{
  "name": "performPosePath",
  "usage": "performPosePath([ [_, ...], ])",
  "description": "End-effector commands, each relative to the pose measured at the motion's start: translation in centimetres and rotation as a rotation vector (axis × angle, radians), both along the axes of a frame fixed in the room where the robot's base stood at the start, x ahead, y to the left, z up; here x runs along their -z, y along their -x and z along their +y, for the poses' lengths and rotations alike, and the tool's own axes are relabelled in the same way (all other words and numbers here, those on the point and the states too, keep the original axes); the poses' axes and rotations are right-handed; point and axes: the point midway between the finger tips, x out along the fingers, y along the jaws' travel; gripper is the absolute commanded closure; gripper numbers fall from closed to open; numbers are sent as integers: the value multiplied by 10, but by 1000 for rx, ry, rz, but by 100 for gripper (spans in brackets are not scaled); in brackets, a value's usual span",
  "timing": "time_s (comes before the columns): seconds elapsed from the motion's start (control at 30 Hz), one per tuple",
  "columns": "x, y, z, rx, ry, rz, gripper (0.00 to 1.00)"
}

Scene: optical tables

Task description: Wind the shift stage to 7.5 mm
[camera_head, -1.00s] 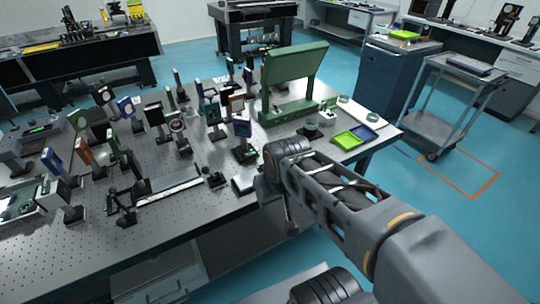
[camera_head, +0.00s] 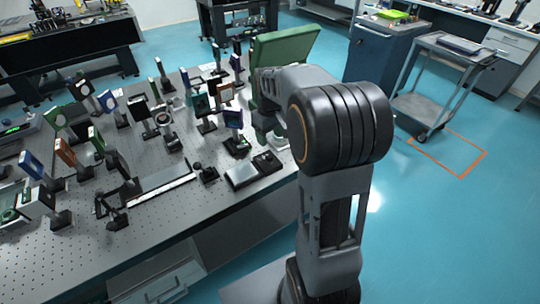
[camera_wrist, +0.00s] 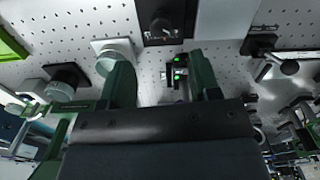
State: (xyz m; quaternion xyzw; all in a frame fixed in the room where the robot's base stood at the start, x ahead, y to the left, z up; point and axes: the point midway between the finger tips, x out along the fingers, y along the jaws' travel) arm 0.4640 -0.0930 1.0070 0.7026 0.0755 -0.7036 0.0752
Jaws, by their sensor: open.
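A long rail with a pale scale strip (camera_head: 160,188), perhaps the shift stage, lies near the front of the optical table. The scale is too small to read. My gripper is mostly hidden behind my arm in the head view. In the wrist view my gripper (camera_wrist: 163,75) is open, its green fingers apart, pointing down at the table. A small dark part with green lights (camera_wrist: 179,72) shows between the fingers.
A grey plate (camera_head: 241,174) and a black box with a knob (camera_head: 266,162) lie at the table's front edge. Many upright optic mounts crowd the table's left and middle. A large green panel (camera_head: 290,45) stands behind my arm. A trolley (camera_head: 425,105) stands right.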

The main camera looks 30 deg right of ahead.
Motion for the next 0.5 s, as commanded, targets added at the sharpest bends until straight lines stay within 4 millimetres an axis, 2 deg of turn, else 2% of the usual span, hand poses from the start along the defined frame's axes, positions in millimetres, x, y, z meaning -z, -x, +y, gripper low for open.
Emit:
performPosePath([
  [0.03,11,1,0,0,-1,4,43],
  [0.2,43,1,1,0,0,3,43],
  [0.5,82,0,1,0,0,0,43],
])
